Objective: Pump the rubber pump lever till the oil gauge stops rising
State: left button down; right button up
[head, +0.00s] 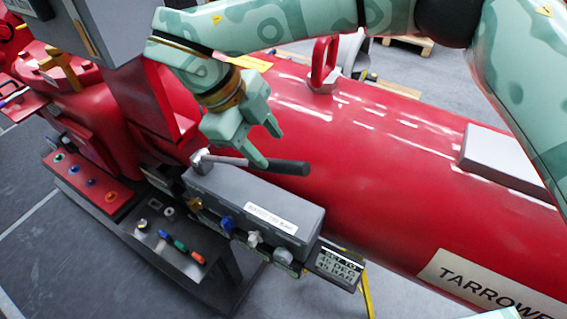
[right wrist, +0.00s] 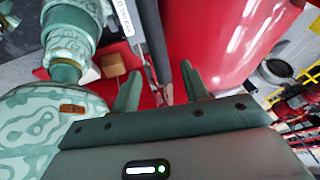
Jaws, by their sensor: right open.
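The pump lever (head: 285,167) has a black rubber grip and lies nearly level. It runs rightward from a metal pivot above a grey labelled box (head: 255,203). My right gripper (head: 269,148) is open, pointing down just over the lever's middle. One fingertip overlaps the grip in the head view; whether they touch cannot be told. In the right wrist view a dark bar, seemingly the lever (right wrist: 155,50), runs between the spread fingers (right wrist: 158,88). I cannot make out an oil gauge. My left gripper is not in view.
A large red cylinder (head: 400,150) fills the right side behind the lever. A red button panel (head: 90,185) is at the left. A red lifting ring (head: 323,62) stands on the cylinder.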

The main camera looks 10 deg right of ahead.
aim_at(281, 163)
jog(key=x, duration=0.7)
jog(key=shift+s+d+f, duration=0.1)
jog(key=shift+d+f, duration=0.05)
jog(key=shift+f, duration=0.2)
